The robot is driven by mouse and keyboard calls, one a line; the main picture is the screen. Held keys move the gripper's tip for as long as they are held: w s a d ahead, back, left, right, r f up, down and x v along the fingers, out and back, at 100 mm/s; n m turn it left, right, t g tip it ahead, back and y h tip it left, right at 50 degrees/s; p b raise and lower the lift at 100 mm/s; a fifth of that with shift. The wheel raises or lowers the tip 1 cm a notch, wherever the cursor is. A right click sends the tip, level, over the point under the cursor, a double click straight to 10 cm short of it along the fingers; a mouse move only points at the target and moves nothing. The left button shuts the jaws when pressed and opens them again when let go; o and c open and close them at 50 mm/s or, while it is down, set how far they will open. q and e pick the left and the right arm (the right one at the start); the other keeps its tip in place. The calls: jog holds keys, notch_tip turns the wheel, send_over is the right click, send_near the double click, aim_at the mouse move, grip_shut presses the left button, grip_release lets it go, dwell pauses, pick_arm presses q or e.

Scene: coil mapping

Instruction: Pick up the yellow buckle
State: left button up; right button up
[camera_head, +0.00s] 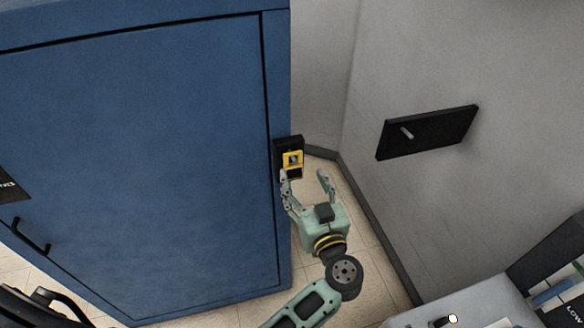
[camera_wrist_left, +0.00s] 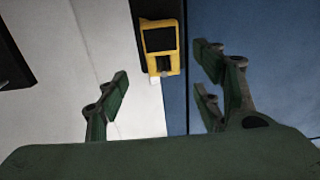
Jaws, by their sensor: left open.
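The yellow buckle (camera_head: 292,158) is a small yellow frame with a dark opening. It sits against a black mount (camera_head: 279,146) on the edge of the blue cabinet. My left gripper (camera_head: 306,176) is open, just below the buckle in the head view, with its left finger close to the buckle's lower end. In the left wrist view the buckle (camera_wrist_left: 161,47) lies ahead of and between the open fingers (camera_wrist_left: 165,85), and nothing is between the fingertips. I cannot tell whether a finger touches it. My right gripper is not in view.
The blue cabinet (camera_head: 140,150) with a black handle (camera_head: 30,238) fills the left. A black wall panel (camera_head: 428,132) with a small peg is on the grey wall at right. A grey surface (camera_head: 480,305) is at lower right. Tiled floor shows between cabinet and wall.

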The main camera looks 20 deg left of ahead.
aim_at(295, 168)
pick_arm(q)
jog(key=b+x, duration=0.1)
jog(key=x, duration=0.1)
jog(key=b+x, duration=0.1)
jog(key=x, duration=0.1)
jog(key=b+x, duration=0.1)
jog(key=b, duration=0.1)
jog(key=shift+w+a+f, duration=0.15)
jog(key=shift+a+f, duration=0.2)
jog(key=shift+a, duration=0.1)
jog(key=shift+w, duration=0.15)
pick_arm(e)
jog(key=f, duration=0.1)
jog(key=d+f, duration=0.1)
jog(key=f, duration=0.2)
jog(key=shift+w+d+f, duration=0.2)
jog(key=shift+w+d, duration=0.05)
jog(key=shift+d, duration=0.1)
pick_arm(q)
jog(key=shift+r, duration=0.1)
jog(key=shift+c, duration=0.5)
jog(key=shift+c, duration=0.9)
jog(key=c, duration=1)
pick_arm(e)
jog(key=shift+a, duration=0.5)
